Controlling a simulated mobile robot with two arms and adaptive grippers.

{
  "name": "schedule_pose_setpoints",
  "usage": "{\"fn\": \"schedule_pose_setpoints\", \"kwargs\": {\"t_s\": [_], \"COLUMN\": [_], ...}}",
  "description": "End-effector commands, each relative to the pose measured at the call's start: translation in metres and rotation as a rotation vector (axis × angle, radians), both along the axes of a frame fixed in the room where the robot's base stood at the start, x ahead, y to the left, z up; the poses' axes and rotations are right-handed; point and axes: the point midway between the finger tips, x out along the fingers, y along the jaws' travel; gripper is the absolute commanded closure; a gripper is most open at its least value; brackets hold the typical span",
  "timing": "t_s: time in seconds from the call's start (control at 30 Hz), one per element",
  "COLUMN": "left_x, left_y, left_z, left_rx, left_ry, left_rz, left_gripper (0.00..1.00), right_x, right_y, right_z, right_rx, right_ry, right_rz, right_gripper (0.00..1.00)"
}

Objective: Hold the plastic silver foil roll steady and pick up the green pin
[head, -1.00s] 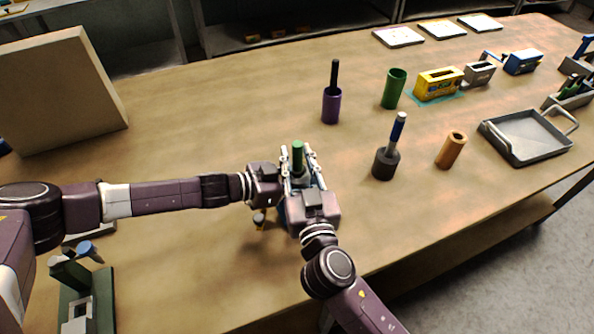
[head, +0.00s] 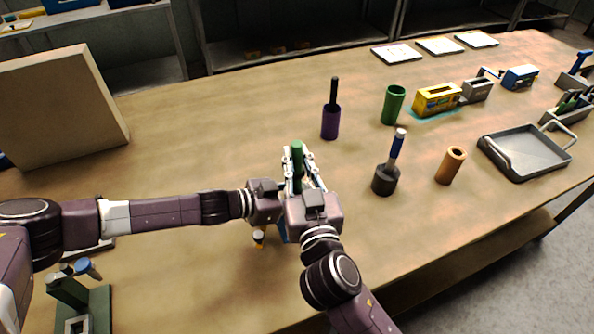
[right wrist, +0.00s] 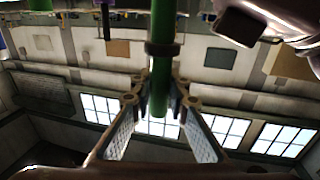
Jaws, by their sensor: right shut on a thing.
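The green pin (head: 297,153) stands upright above the two grippers, near the table's front edge. My right gripper (head: 299,170) is shut on the green pin. In the right wrist view, the pin (right wrist: 163,75) runs between the two fingers (right wrist: 160,100) and has a dark collar. My left gripper (head: 280,200) comes in from the left, beside and below the pin. Its fingertips are covered by the right gripper, so its grip is unclear. The silver foil roll is hidden behind the grippers; a small blue part shows between them.
A purple holder (head: 331,122), a green cup (head: 393,105), a dark holder with a blue-handled pin (head: 385,180) and an orange tube (head: 450,166) stand to the right. A grey tray (head: 525,150) lies farther right. A large tan block (head: 60,105) stands at the left.

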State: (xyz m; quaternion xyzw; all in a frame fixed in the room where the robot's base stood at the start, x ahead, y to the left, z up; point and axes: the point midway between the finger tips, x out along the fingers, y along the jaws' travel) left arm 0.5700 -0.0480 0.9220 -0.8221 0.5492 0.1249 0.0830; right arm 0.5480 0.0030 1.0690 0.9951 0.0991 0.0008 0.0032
Motion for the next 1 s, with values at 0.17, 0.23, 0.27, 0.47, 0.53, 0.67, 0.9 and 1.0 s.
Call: {"fn": "schedule_pose_setpoints", "kwargs": {"t_s": [0.17,0.23,0.27,0.47,0.53,0.67,0.9,1.0], "left_x": [0.0,0.0,0.0,0.0,0.0,0.0,0.0,0.0], "left_y": [0.0,0.0,0.0,0.0,0.0,0.0,0.0,0.0], "left_z": [0.001,0.001,0.001,0.001,0.001,0.001,0.0,0.0], "left_rx": [-0.002,-0.001,-0.001,-0.001,-0.001,-0.001,-0.001,0.0], "left_ry": [-0.001,0.0,0.0,0.0,0.0,0.0,0.0,0.0], "left_rz": [0.0,0.0,0.0,0.0,0.0,0.0,0.0,0.0], "left_gripper": [1.0,1.0,1.0,1.0,1.0,0.72,0.46,0.39], "right_x": [0.0,0.0,0.0,0.0,0.0,0.0,0.0,0.0], "right_y": [0.0,0.0,0.0,0.0,0.0,0.0,0.0,0.0], "right_z": [0.036,0.044,0.046,0.053,0.053,0.053,0.052,0.052], "right_rx": [0.004,0.004,0.002,-0.001,-0.001,-0.001,0.0,0.0], "right_ry": [-0.003,-0.002,-0.002,0.0,0.001,0.0,0.0,0.001], "right_rz": [0.0,-0.001,-0.001,0.0,0.0,0.0,0.0,0.0], "right_gripper": [1.0,1.0,1.0,1.0,1.0,1.0,1.0,1.0]}}
